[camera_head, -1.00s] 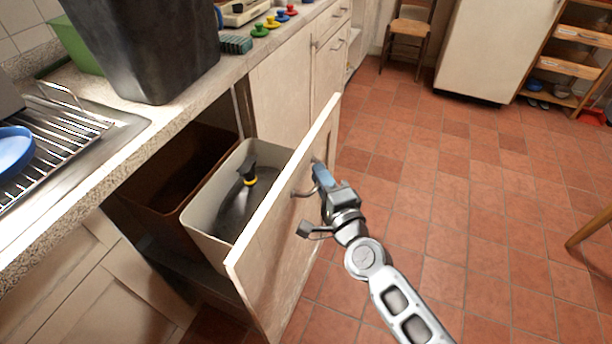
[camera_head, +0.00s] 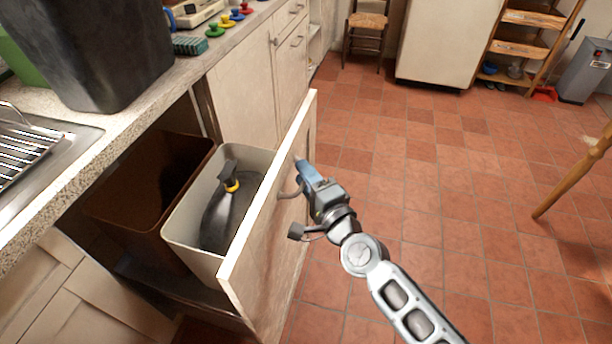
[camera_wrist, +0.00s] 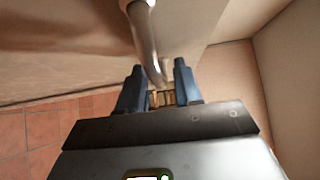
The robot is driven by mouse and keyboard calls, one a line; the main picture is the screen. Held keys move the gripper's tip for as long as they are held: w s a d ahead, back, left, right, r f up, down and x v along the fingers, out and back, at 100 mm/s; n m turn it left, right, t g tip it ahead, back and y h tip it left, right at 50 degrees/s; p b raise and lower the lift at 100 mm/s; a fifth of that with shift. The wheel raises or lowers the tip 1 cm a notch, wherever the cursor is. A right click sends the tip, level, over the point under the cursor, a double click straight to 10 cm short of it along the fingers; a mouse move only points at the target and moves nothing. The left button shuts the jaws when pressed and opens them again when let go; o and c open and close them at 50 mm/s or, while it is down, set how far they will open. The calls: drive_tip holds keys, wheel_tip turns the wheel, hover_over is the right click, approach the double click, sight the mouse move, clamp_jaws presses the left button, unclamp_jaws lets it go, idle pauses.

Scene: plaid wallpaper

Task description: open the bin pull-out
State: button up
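The bin pull-out stands well out from its cabinet, with its pale wooden front (camera_head: 262,262) facing right. Behind the front sit a cream bin (camera_head: 183,243) and a brown bin (camera_head: 125,222). The cream bin holds a dark bottle with a yellow collar (camera_head: 228,205). My gripper (camera_head: 299,172) is at the curved metal handle (camera_head: 283,195) on the outer face. In the wrist view, the handle (camera_wrist: 146,42) runs down between the two blue fingertips (camera_wrist: 158,82). The fingers are close around it, but full contact is hard to see.
The counter (camera_head: 180,82) above carries a large black container (camera_head: 105,50), a green box and colored knobs. A chair (camera_head: 367,25) and shelf stand at the back. A wooden leg (camera_head: 575,178) is at the right. The tiled floor (camera_head: 425,180) between is clear.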

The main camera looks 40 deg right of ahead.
drive_tip(key=b+v, duration=0.1)
drive_tip(key=v, duration=0.6)
drive_tip(key=shift+s, duration=0.4)
drive_tip(key=shift+a, duration=0.15)
idle(0.3)
drive_tip(key=s+a+r+n+g+y, duration=0.1)
drive_tip(key=s+a+r+n, duration=0.2)
drive_tip(key=s+n, duration=0.4)
drive_tip(key=s+a+r+n+g+y+p, duration=0.1)
drive_tip(key=s+a+r+n, duration=0.2)
drive_tip(key=s+n, duration=0.4)
drive_tip(key=s+a+r+n+g+y, duration=0.1)
drive_tip(key=s+n, duration=0.5)
drive_tip(key=s, duration=0.7)
wheel_tip(320, 180, up, 3)
drive_tip(key=shift+a+f+n+y, duration=0.1)
drive_tip(key=shift+a+n+y, duration=0.35)
drive_tip(key=shift+a, duration=0.5)
